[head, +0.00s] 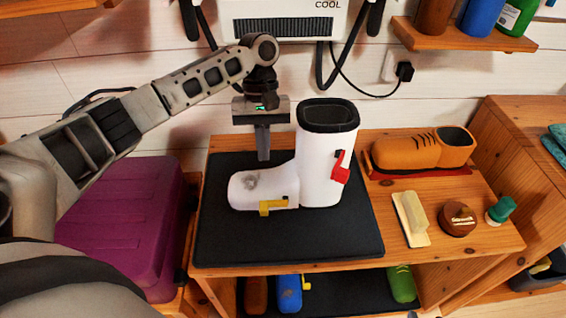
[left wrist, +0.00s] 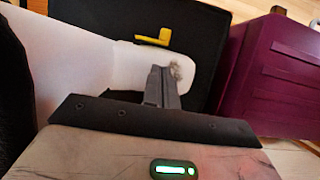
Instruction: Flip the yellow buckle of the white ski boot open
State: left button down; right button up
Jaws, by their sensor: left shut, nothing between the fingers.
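The white ski boot (head: 318,172) stands upright on a black mat (head: 225,247) on a wooden bench, toe to the left. Its yellow buckle (head: 272,206) is low on the near side of the foot. A red buckle (head: 341,168) is on the near side of the shaft. My left gripper (head: 263,155) points down above and behind the boot's foot, left of the shaft, shut and empty. In the left wrist view the gripper (left wrist: 161,70) overlaps the white foot, and the yellow buckle (left wrist: 155,38) shows beyond its fingertips, apart from them. My right gripper is not in view.
A purple case (head: 125,222) stands left of the bench. An orange-brown shoe (head: 410,152), a brush (head: 411,218), a round tin (head: 458,219) and a green-capped jar (head: 500,210) lie to the right. The mat in front of the boot is clear.

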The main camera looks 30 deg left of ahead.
pick_arm(q)
send_over(267, 196)
jog(key=f, duration=0.7)
jog(key=shift+w+a+f, duration=0.15)
jog(key=shift+a+f, duration=0.05)
jog(key=shift+f, duration=0.1)
jog(key=shift+x, duration=0.75)
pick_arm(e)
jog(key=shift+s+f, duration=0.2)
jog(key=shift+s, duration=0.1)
pick_arm(q)
jog(key=shift+d, duration=0.1)
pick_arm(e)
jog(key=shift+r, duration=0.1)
